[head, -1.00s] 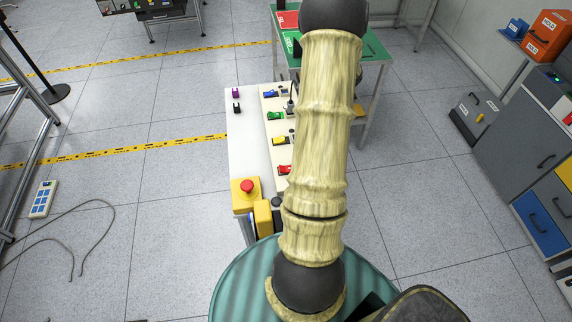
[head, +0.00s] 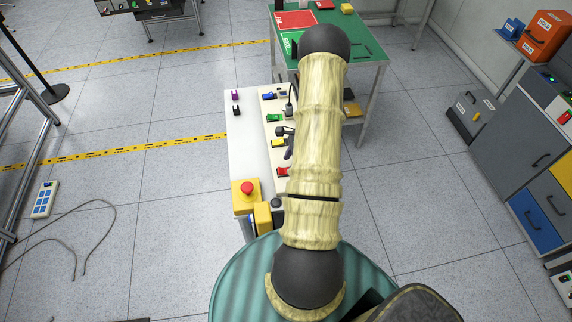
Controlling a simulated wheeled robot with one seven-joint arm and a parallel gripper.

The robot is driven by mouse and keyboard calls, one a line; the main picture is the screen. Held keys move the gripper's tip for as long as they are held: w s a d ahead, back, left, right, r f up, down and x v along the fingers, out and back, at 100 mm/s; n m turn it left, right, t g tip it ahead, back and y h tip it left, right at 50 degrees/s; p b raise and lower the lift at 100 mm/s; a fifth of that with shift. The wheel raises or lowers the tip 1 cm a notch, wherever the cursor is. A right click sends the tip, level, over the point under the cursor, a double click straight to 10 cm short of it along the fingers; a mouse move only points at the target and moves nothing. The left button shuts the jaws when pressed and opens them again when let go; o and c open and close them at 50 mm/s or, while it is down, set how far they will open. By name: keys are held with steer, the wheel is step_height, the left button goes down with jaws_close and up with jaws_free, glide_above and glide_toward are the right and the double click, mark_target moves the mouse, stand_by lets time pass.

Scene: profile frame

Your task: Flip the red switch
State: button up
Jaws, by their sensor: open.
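The red switch (head: 283,172) sits on the white panel (head: 266,133) on the white bench, at the near end of a row of coloured switches. My arm covers the right side of the panel and part of the red switch's surroundings. Which way its lever points is too small to tell. My gripper (head: 283,143) shows as dark fingers at the left edge of my arm, by the yellow switch (head: 277,143) and a little beyond the red one. Its fingers are apart and hold nothing visible. Contact with the panel cannot be told.
A green switch (head: 274,118) and a blue switch (head: 269,96) lie farther along the row. A red stop button (head: 247,187) on a yellow box stands at the bench's near end. A green table (head: 366,62) stands beyond.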

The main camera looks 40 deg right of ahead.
mark_target(284, 170)
steer(key=shift+x, duration=1.3)
